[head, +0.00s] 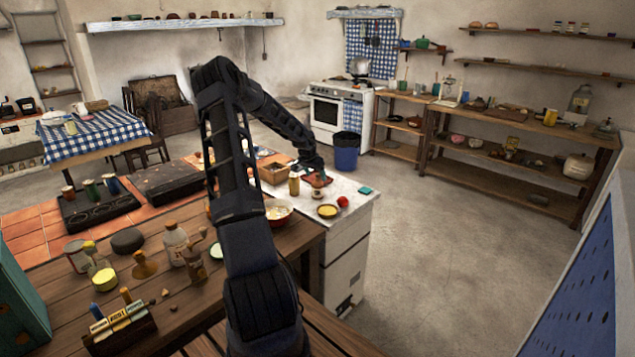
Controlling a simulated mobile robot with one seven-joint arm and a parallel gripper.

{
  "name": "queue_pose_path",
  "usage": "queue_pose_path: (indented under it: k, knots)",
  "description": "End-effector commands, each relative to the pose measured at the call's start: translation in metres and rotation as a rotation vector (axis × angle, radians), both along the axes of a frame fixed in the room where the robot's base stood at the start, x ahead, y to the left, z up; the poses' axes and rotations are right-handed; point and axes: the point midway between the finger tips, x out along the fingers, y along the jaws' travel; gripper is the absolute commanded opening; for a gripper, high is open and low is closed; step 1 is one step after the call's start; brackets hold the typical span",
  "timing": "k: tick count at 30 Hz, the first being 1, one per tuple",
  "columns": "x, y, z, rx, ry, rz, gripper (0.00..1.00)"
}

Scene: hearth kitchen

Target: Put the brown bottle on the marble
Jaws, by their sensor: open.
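A small brown bottle (145,267) with a narrow neck stands upright on the wooden table at the left front. Another brownish bottle-like thing (194,263) stands to its right, so I cannot be sure which one the task means. The pale, marble-like top (347,190) of the white counter lies beyond the wooden table. My gripper (317,174) is at the far end of my arm, low over a reddish-brown board (315,181) on this top. It is open, small in view and apart from both brown bottles; I see nothing held.
A white-labelled bottle (175,242), jars and a label rack (122,322) crowd the wooden table (206,315). Floor at right is clear.

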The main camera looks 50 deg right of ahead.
Motion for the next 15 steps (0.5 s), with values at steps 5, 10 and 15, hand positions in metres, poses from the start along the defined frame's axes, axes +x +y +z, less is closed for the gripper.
queue_pose_path:
  k: [5, 10, 15]
  knots:
    - [-0.001, 0.013, 0.031, 0.0, -0.002, 0.001, 0.74]
    - [-0.002, 0.02, 0.049, 0.0, -0.001, 0.0, 0.74]
    - [-0.003, 0.023, 0.055, 0.001, 0.0, -0.001, 0.74]
